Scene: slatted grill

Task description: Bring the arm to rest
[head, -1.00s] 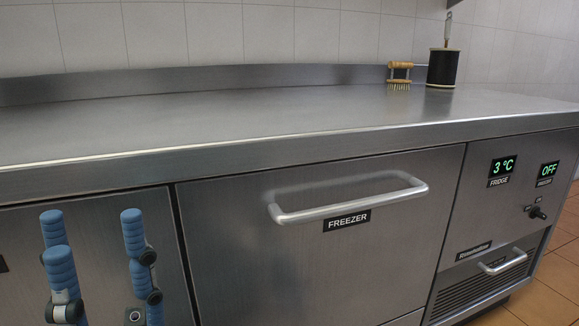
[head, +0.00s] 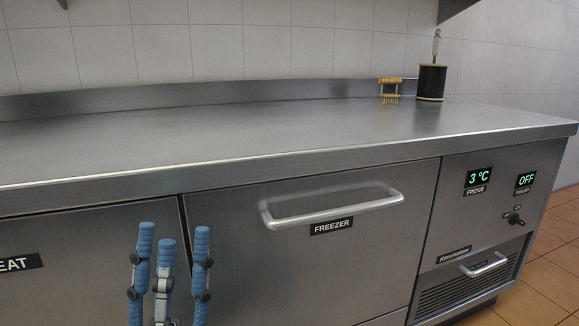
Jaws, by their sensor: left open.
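My left gripper (head: 171,236) shows at the bottom left of the head view. Its blue ribbed fingers point up and stand apart, open, with nothing between them. They are in front of the steel cabinet doors, below the counter edge and left of the freezer handle. The rest of the left arm is below the frame. My right gripper is not in view.
A steel counter (head: 250,133) runs across the view, its top mostly bare. A wooden brush (head: 389,88) and a black container (head: 431,82) with a utensil stand at its back right. The freezer handle (head: 333,208) sticks out from its door.

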